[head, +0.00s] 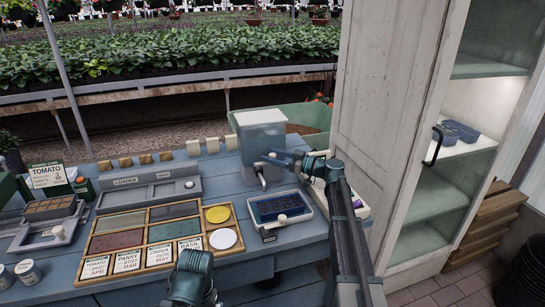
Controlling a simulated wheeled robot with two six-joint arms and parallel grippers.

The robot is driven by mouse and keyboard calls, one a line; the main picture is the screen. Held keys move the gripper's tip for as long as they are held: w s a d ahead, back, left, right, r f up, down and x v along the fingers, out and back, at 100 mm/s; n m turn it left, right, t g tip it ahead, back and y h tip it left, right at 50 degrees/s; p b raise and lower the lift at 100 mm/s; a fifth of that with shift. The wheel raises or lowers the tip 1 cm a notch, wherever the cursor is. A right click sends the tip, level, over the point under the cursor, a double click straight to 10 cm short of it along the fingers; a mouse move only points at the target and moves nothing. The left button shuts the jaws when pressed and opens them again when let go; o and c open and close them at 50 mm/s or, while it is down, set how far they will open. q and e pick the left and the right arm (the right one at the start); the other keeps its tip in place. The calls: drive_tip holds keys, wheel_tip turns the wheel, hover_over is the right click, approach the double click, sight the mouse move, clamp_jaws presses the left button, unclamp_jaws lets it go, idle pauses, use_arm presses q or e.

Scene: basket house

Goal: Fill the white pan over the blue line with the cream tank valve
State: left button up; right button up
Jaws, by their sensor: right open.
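I cannot make out a blue line or any water in the pan. My right gripper (274,158) is open, in front of the tank's lower right side and above the pan's far edge. My left arm shows at the bottom centre; its fingers are out of view.
A wooden compartment tray (160,232) with labels and two discs fills the table's middle. Another white tray (360,209) is partly hidden by my right arm. A tall cabinet (390,100) stands close on the right.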

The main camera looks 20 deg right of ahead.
drive_tip(key=v, duration=1.4)
